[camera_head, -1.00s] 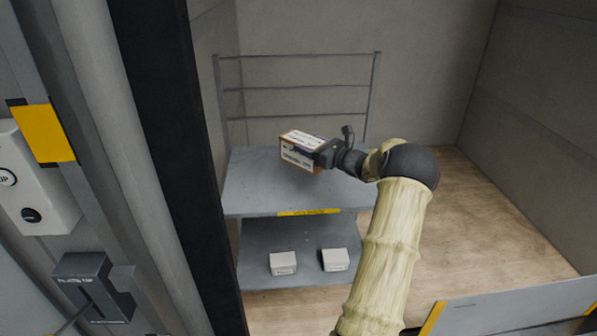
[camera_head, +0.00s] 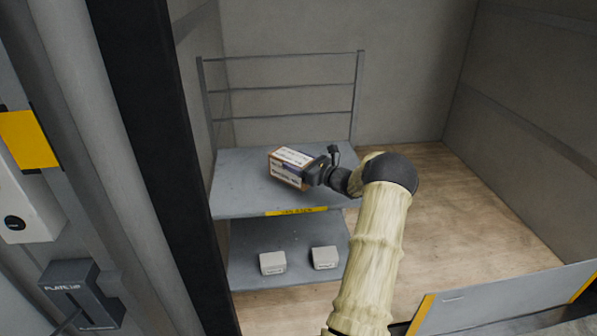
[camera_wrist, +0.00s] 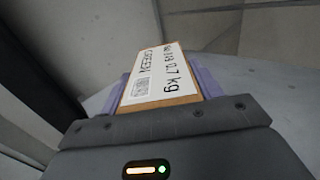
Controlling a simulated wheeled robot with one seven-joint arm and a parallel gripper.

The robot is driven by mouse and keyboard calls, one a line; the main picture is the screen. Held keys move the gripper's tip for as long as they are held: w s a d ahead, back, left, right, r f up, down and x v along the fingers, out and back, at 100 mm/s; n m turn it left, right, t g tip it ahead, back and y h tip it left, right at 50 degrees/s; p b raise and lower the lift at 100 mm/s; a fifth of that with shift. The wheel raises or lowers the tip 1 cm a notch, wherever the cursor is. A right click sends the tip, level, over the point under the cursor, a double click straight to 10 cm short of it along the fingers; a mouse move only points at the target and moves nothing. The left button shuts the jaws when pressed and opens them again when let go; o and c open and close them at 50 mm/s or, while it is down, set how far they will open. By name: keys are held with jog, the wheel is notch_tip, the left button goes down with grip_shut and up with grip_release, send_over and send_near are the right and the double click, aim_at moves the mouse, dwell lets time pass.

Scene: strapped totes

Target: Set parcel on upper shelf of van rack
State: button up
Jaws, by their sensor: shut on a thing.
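The parcel (camera_head: 288,168) is a small brown box with white printed labels. My gripper (camera_head: 312,172) is shut on it, and the parcel looks slightly tilted. In the wrist view the parcel's label (camera_wrist: 155,75), reading "GREEN" and "0.7 kg", shows between the purple finger pads. The van rack has a grey upper shelf (camera_head: 240,195) with a yellow label on its front edge. In the head view the parcel overlaps this upper shelf; whether it touches the surface cannot be told.
Two small white boxes (camera_head: 272,263) (camera_head: 325,257) sit on the lower shelf (camera_head: 300,236). A rail frame (camera_head: 285,87) stands behind the upper shelf. A dark door post (camera_head: 150,150) is at left, and a grey panel with yellow stripes (camera_head: 500,300) at lower right. The upper shelf looks otherwise clear.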

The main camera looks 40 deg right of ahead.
jog(key=shift+f, duration=1.65)
jog(key=shift+f, duration=0.2)
jog(key=o, duration=1.5)
jog(key=shift+r, duration=0.2)
jog(key=b+v, duration=0.1)
jog(key=v, duration=1.1)
jog(key=shift+s+f, duration=0.15)
